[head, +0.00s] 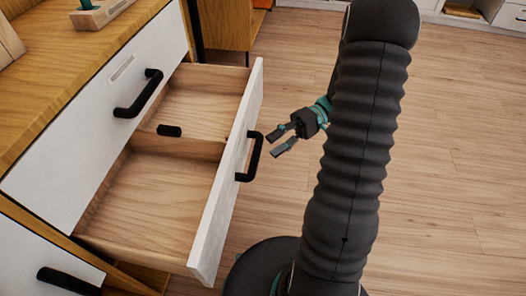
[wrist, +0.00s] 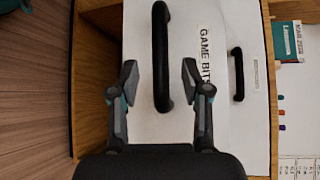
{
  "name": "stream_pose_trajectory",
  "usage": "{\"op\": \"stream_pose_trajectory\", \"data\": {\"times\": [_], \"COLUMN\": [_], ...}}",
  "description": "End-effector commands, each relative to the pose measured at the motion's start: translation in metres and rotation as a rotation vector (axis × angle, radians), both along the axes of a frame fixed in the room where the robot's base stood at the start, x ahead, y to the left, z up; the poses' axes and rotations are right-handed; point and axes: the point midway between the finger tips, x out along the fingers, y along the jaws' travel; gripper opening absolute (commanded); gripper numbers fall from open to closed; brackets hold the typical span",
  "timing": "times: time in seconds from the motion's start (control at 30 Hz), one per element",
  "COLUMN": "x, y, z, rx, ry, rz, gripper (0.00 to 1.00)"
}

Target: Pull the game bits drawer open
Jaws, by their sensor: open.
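The game bits drawer (head: 228,185) stands well out of the cabinet, its wooden inside showing. In the wrist view its white front (wrist: 145,125) bears a GAME BITS label (wrist: 205,54). Its black bar handle (head: 252,158) also shows in the wrist view (wrist: 161,58). My gripper (head: 276,142) is open and empty, a short way out from the handle. In the wrist view the fingers (wrist: 157,82) appear on either side of the handle's lower end, with no grip on it.
A black bit (head: 169,131) lies in the drawer near a wooden divider (head: 178,147). Above is a closed drawer with a black handle (head: 138,94); another handle (head: 68,281) is below. The wooden floor (head: 450,150) to the right is clear.

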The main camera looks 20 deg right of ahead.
Motion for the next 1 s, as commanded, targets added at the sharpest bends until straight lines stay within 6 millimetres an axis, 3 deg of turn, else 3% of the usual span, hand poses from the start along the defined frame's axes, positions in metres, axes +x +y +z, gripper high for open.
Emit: {"op": "stream_pose_trajectory", "data": {"times": [0.1, 0.33, 1.0], "x": [0.005, 0.011, 0.012], "y": [-0.021, -0.044, -0.048], "z": [0.003, 0.006, 0.007], "rx": [0.0, -0.001, -0.005], "ry": [0.0, 0.0, 0.017], "rz": [-0.002, 0.001, 0.0], "gripper": [0.47, 0.47, 0.47]}}
